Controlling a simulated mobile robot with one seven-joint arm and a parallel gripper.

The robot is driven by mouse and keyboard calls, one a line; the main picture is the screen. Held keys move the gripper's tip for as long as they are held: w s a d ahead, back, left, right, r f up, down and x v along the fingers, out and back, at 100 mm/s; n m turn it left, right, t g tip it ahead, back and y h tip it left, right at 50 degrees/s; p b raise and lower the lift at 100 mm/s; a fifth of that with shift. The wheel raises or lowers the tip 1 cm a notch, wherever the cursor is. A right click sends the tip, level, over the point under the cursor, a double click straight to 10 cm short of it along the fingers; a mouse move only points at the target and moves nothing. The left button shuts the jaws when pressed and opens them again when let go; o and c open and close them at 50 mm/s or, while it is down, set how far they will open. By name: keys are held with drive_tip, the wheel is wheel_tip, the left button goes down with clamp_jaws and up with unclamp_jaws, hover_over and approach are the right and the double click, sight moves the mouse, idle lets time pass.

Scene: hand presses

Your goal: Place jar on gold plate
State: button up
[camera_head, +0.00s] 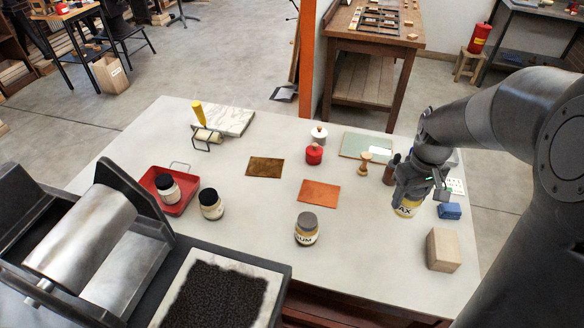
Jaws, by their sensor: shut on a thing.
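My gripper (408,197) is at the right part of the white table, pointing down. It is shut on a jar (407,208) with a yellow and white body and a label of which "AX" can be read. The jaws cover the jar's top. I cannot tell whether the jar's base touches the table. The gold plate (265,167), a flat dark brownish-gold rectangle, lies bare near the middle of the table, well to the left of my gripper.
An orange copper plate (318,194) lies between them. A grey-lidded jar (306,231) stands in front, dark-lidded jars (211,205) at left. Red and white knobbed pots (314,155) and a wooden stamp (364,163) stand behind. A wooden block (443,250) and blue block (449,211) are at right.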

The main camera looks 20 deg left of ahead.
drive_tip(key=w+a+n, duration=0.3)
drive_tip(key=w+a, duration=0.5)
drive_tip(key=a, duration=0.4)
drive_tip(key=n, duration=0.3)
hover_over(270, 175)
wheel_tip(270, 175, down, 7)
drive_tip(key=shift+d+f, duration=0.1)
drive_tip(key=shift+f, duration=2.05)
drive_tip(key=shift+f, duration=0.1)
drive_tip(key=o, duration=1.1)
